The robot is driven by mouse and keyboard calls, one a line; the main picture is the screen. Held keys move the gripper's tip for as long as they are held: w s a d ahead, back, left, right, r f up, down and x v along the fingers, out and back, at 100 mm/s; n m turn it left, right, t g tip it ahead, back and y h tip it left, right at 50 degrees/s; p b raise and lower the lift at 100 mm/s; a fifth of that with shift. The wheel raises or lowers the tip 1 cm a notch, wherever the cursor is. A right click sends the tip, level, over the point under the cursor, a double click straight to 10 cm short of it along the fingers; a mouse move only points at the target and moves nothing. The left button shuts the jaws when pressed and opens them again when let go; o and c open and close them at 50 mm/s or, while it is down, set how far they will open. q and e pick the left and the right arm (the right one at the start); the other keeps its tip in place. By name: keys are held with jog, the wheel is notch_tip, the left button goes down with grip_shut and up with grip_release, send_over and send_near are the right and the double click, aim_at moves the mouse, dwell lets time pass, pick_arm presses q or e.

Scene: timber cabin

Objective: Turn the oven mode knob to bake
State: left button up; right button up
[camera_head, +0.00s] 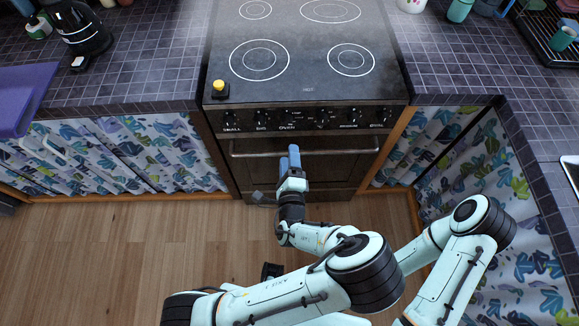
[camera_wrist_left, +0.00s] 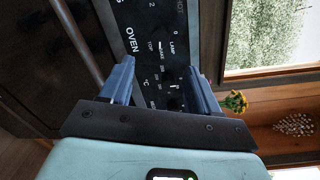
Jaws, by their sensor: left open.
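The oven (camera_head: 330,165) has a dark front panel with a row of black knobs. The mode knob (camera_head: 297,118) is by the OVEN label, left of the panel's middle. In the left wrist view the panel (camera_wrist_left: 134,12) runs up the picture with OVEN, TOP, BAKE and LAMP lettering. The dark knobs blend into it, so the mode setting cannot be read. My left gripper (camera_head: 289,157) is open and empty, in front of the oven just below the panel. In the left wrist view its blue fingers (camera_wrist_left: 163,88) stand apart with the panel beyond them. My right gripper is not in view.
The oven door handle (camera_head: 335,149) runs across below the knobs. A yellow-topped object (camera_head: 219,88) stands on the cooktop's front left corner. Tiled counters (camera_head: 140,80) flank the stove. Wooden floor (camera_head: 120,240) is clear at left.

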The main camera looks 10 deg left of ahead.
pick_arm(q)
jog(key=v, duration=0.2)
jog(key=shift+s, duration=0.35)
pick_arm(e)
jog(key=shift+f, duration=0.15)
